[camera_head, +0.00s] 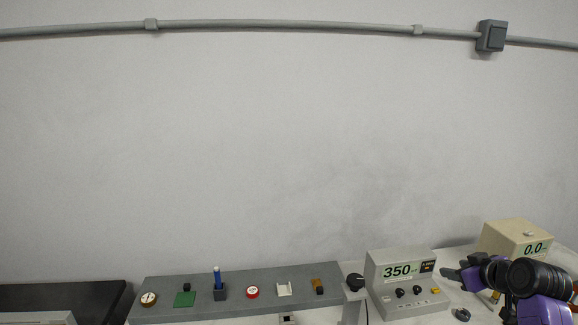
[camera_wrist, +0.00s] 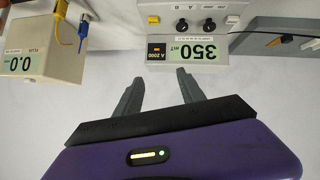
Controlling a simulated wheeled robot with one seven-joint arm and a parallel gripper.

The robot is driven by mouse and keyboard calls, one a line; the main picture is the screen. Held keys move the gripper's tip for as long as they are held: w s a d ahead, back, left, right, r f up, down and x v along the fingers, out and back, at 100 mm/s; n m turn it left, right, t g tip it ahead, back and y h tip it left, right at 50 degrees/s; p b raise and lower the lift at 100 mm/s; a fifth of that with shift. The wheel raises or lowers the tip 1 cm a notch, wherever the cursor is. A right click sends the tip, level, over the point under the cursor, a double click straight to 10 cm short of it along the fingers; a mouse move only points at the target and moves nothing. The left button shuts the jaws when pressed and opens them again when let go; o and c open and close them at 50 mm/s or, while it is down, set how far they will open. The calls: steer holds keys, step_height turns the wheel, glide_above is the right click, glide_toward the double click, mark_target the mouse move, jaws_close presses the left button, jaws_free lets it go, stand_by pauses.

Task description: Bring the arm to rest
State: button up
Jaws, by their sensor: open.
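My gripper (camera_wrist: 160,84) shows in the wrist view with its two grey fingers apart and nothing between them. Beyond the fingertips is bare pale surface, then the grey box with the 350 mT display (camera_wrist: 198,52). In the head view my arm, purple and black, comes in at the lower right, with a grey finger (camera_head: 451,274) toward the left. It is right of the 350 display box (camera_head: 400,285) and in front of the beige 0.0 meter (camera_head: 513,240). I cannot tell whether the finger touches anything.
A grey bench strip (camera_head: 240,285) holds several small items, among them a blue peg (camera_head: 217,277) and a red-rimmed disc (camera_head: 252,292). A black-topped unit (camera_head: 62,298) is at the lower left. Yellow and blue leads (camera_wrist: 80,35) hang by the beige meter.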

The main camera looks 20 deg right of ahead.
steer(key=s+a+f+m+t+h, duration=0.1)
steer(key=s+a+m+t+h, duration=0.2)
steer(key=a, duration=0.9)
steer(key=s+a+f+m+t, duration=0.15)
steer(key=s+a, duration=0.35)
steer(key=a, duration=0.7)
steer(key=s+a+n+y, duration=0.2)
steer(key=s+a+y, duration=0.1)
steer(key=s+a, duration=0.7)
steer(key=s+a+r+n+y, duration=0.1)
steer(key=s+a+n+y, duration=0.2)
steer(key=s+a, duration=0.7)
steer(key=s+y, duration=0.1)
steer(key=s, duration=0.6)
steer(key=shift+a+n, duration=0.35)
steer(key=shift+d, duration=0.15)
